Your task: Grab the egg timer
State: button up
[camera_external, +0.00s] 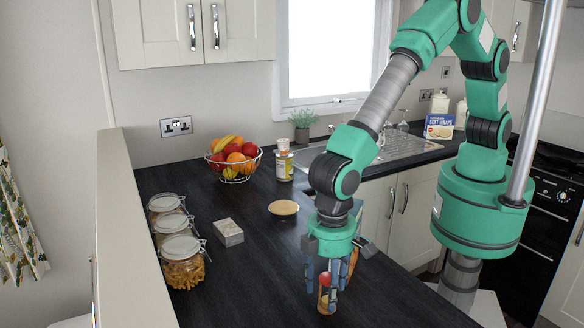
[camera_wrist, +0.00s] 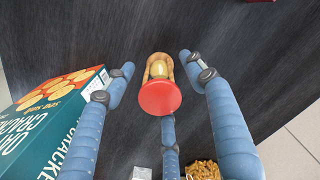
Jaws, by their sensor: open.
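The egg timer (camera_external: 325,299) is a small wooden hourglass with a red end. It stands on the dark worktop near the front edge. In the wrist view, the egg timer (camera_wrist: 160,98) lies between my fingers, with its red end facing the camera. My gripper (camera_external: 330,282) points down over it, with its blue fingers around the timer's upper part. In the wrist view, my gripper (camera_wrist: 157,72) has its fingers spread, with visible gaps between the side fingers and the timer. The third finger is below the red end in the picture; whether it touches is unclear.
A green cracker box (camera_wrist: 55,125) stands close to one finger. On the worktop are a small grey box (camera_external: 228,232), a round wooden item (camera_external: 283,208), glass jars (camera_external: 183,262), a fruit basket (camera_external: 234,160) and a yellow-white container (camera_external: 284,165).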

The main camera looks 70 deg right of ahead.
jog(key=shift+f, duration=1.4)
jog(key=c, duration=1.3)
